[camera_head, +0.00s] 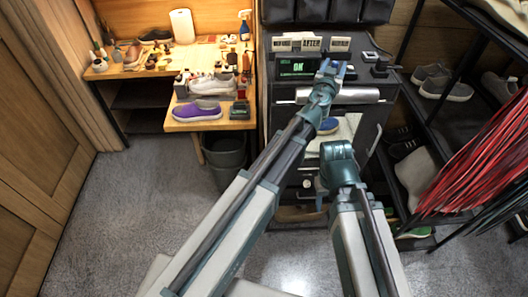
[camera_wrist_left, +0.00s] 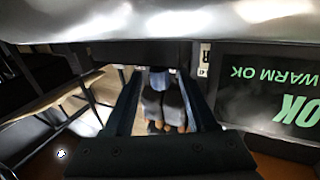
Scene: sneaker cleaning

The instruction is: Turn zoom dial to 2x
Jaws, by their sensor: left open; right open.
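No dial marked with zoom values can be made out. A small dark knob-like part (camera_head: 381,65) stands on the right of the black machine's top; I cannot tell whether it is the zoom dial. My left gripper (camera_head: 329,67) is open in front of the machine's upper face, just right of the green-lit OK screen (camera_head: 297,67). In the left wrist view its two fingers (camera_wrist_left: 160,100) are spread, with dark and blue shapes visible between them. The screen appears upside down there (camera_wrist_left: 275,95). My right gripper (camera_head: 338,150) is lower, before the machine's front; its fingertips are hidden.
Small signs (camera_head: 311,44), one reading AFTER, stand on the machine. A silvery roll (camera_head: 362,95) crosses below the screen. A shoe rack (camera_head: 440,90) and red laces (camera_head: 478,160) are at right. A wooden bench (camera_head: 205,120) with a purple shoe (camera_head: 196,111) is at left.

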